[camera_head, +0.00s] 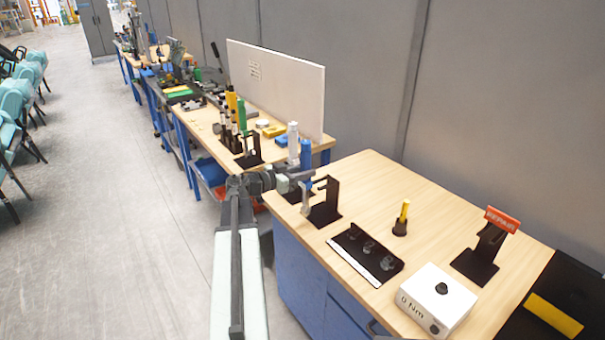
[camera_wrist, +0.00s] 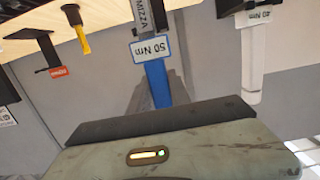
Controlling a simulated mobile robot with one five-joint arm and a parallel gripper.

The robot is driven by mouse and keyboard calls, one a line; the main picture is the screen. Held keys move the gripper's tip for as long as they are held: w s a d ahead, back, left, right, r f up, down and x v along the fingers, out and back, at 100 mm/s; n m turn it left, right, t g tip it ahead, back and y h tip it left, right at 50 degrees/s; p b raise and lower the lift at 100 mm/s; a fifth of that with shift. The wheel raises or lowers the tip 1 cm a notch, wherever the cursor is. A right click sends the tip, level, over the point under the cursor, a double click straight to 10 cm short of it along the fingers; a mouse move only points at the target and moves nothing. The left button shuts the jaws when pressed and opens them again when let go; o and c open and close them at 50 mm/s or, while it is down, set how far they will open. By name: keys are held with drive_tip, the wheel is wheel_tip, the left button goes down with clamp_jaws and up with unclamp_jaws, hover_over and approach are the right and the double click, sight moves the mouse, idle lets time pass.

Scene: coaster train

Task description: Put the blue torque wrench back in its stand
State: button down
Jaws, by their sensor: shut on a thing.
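The blue torque wrench (camera_head: 306,153) is upright, blue handle up, with its grey lower part (camera_head: 305,196) just left of a black stand (camera_head: 328,197) at the workbench's near left edge. My gripper (camera_head: 292,179) is shut on it. In the wrist view, the wrench's blue handle (camera_wrist: 157,85) runs down behind the dark jaw (camera_wrist: 160,120), with a "50 Nm" label (camera_wrist: 152,49) above. The jaw hides the handle's end. I cannot tell whether the wrench touches the stand.
A white wrench (camera_head: 293,140) stands close behind the blue one; it also shows in the wrist view (camera_wrist: 252,55). A black socket tray (camera_head: 350,262), yellow screwdriver (camera_head: 404,212), white "0 Nm" box (camera_head: 436,298) and red "REPAIR" sign (camera_head: 502,219) occupy the bench.

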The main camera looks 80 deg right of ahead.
drive_tip(key=r+x, duration=0.1)
drive_tip(key=x, duration=0.5)
drive_tip(key=shift+s+d, duration=0.15)
drive_tip(key=shift+s, duration=0.1)
idle(1.3)
idle(0.4)
drive_tip(key=shift+f+b, duration=0.75)
drive_tip(key=shift+f, duration=0.1)
idle(0.9)
drive_tip(key=c, duration=1.1)
unclamp_jaws()
drive_tip(key=p+v, duration=0.1)
drive_tip(key=v, duration=0.6)
drive_tip(key=shift+w+a+r, duration=0.1)
drive_tip(key=shift+w+a, duration=0.15)
